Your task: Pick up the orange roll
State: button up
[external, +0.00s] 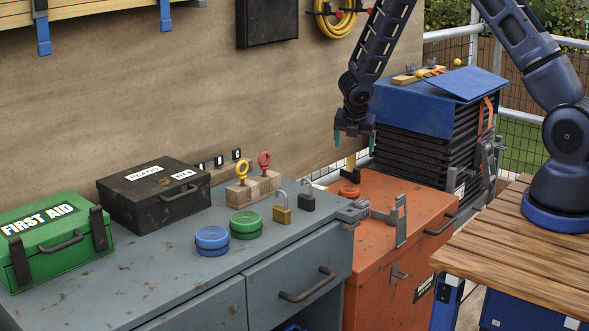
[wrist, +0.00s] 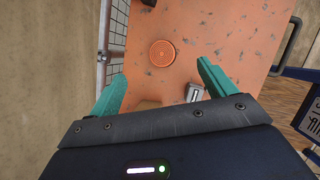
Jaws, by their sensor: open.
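The orange roll (wrist: 162,53) is a round, flat orange disc lying on the rusty orange cabinet top (wrist: 215,35). In the external view the orange roll (external: 349,192) shows near the back left of that cabinet top, low against it. My gripper (external: 354,140) hangs from the arm above the cabinet, a clear distance over the roll. In the wrist view the teal fingers of my gripper (wrist: 158,82) are spread apart and empty. The roll lies beyond the fingertips, roughly midway between them, and is not touched.
A blue-covered stack (external: 415,105) stands behind. A wall (wrist: 35,60) is close on the left.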

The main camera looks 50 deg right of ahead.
aim_at(349, 189)
jog(key=shift+w+d+f+n+y, duration=0.1)
jog(key=shift+w+d+f+n, duration=0.4)
jog(key=shift+f, duration=2.4)
jog(key=shift+w+d+f+n+y, duration=0.1)
jog(key=shift+w+d+f+n, duration=0.3)
jog(key=shift+f, duration=2.45)
jog(key=shift+w+d+f+n+y, duration=0.1)
jog(key=shift+w+d+f+n, duration=0.4)
jog(key=shift+f, duration=2.4)
jog(key=shift+w, duration=0.2)
jog(key=c, duration=1.1)
jog(key=shift+r, duration=0.2)
